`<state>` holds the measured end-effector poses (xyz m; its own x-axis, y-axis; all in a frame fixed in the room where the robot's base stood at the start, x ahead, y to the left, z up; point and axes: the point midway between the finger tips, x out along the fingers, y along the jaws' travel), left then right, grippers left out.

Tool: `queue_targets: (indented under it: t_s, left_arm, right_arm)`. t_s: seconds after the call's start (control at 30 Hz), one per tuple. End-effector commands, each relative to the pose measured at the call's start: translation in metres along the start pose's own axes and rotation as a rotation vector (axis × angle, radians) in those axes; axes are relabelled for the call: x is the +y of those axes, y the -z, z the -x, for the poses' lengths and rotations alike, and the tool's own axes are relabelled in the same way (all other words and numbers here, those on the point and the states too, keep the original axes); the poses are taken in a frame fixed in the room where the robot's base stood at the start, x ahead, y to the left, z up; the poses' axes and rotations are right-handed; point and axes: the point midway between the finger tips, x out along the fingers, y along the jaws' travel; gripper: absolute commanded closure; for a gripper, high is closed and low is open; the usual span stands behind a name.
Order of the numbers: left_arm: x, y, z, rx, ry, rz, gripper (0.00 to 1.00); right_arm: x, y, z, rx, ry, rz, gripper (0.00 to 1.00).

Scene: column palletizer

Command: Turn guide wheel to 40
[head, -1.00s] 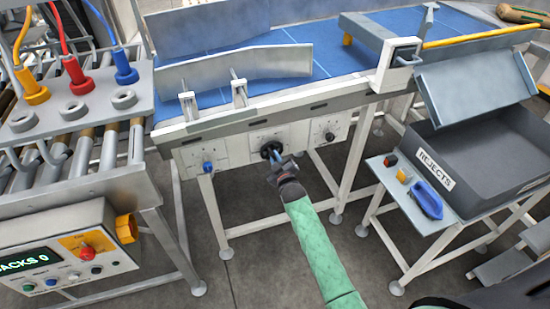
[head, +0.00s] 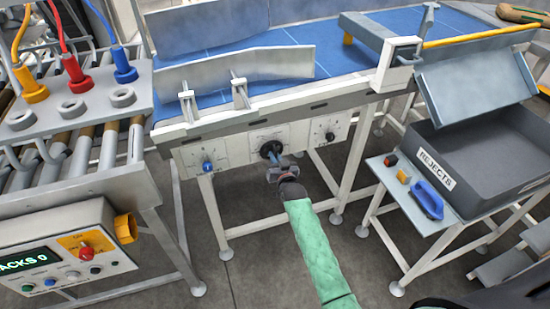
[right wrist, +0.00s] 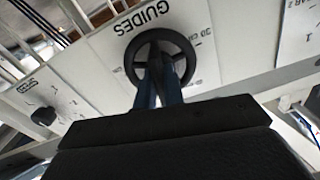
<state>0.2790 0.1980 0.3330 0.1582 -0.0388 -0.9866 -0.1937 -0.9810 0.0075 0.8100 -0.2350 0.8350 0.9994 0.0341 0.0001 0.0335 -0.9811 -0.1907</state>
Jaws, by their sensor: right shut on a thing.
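The guide wheel (head: 270,149) is a small black wheel on the white panel under the blue conveyor. In the right wrist view the dark wheel (right wrist: 133,58) is spoked and sits beside the word GUIDES, with scale marks near its rim. The scale reading is too small or hidden to tell. My right gripper (head: 275,158) reaches the wheel from the front. Its narrow blue fingers (right wrist: 157,82) are shut on the wheel near its middle and cover part of it. My left gripper is not in view.
A blue knob (head: 208,167) is left of the wheel and a dark knob (head: 330,137) right of it on the same panel. A REJECTS bin (head: 490,165) stands at right. A control box (head: 60,250) and roller conveyor are at left. Floor below is clear.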

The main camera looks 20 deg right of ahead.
Motion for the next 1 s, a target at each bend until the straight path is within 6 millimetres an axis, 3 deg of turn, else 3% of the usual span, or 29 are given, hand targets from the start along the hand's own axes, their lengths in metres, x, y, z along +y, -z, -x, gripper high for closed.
queue_targets:
  t_s: [0.33,0.87,0.9,1.0]
  left_arm:
    - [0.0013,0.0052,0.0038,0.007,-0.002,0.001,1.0]
    - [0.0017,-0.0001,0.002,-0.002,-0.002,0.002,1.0]
    - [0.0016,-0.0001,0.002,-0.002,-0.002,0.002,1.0]
    - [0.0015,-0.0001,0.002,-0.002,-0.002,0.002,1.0]
  right_arm:
    - [0.0004,-0.0002,0.0001,-0.001,0.0,-0.128,1.0]
    - [0.0003,-0.0001,0.0001,-0.001,0.0,-0.147,1.0]
    - [0.0004,-0.0001,0.0001,-0.001,0.0,-0.147,0.82]
    - [0.0003,-0.0001,0.0001,-0.001,0.0,-0.146,0.68]
